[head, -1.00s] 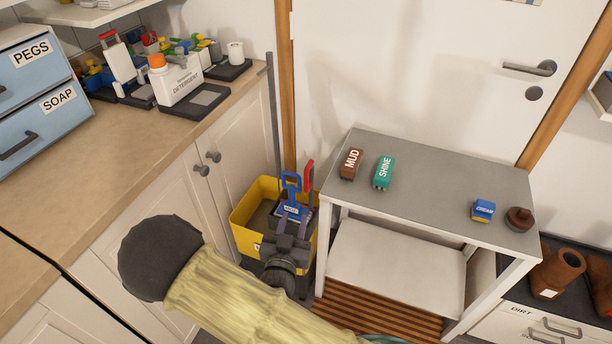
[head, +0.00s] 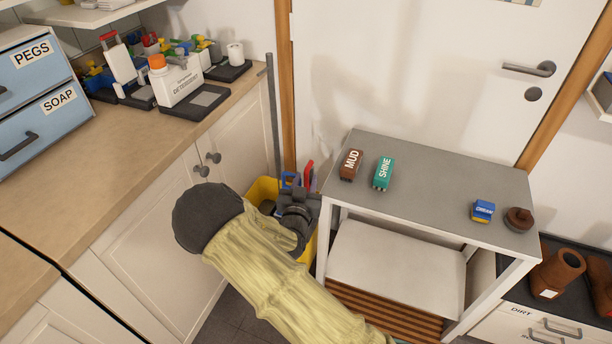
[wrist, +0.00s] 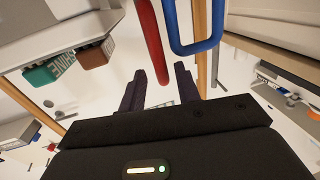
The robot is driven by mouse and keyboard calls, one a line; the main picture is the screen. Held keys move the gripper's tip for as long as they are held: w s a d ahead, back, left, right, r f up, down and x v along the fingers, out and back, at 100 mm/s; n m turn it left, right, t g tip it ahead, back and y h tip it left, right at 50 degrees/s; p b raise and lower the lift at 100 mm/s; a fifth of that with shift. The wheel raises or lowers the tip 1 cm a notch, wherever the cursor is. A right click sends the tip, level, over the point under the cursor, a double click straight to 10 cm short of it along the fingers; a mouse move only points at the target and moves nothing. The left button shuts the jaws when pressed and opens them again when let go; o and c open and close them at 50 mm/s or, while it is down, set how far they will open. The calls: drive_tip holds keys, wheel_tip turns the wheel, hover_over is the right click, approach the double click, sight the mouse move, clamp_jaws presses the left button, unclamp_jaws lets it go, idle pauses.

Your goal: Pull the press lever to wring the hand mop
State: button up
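The yellow mop bucket (head: 263,189) stands on the floor between the cabinet and the grey table, mostly hidden by my arm. A red lever (head: 308,173) and a blue loop handle (head: 289,179) rise from it. In the wrist view the red lever (wrist: 152,40) and the blue handle (wrist: 198,45) are close ahead of my gripper (wrist: 162,80). My gripper is open, its two dark fingers apart. The red lever's end appears in line with the gap between them; contact cannot be told. In the head view my gripper (head: 297,208) is over the bucket, fingertips hidden.
The cabinet (head: 150,240) bounds the left. A grey pole (head: 273,120) stands behind.

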drive_tip(key=shift+w+d, duration=0.1)
drive_tip(key=shift+w, duration=1.15)
clamp_jaws()
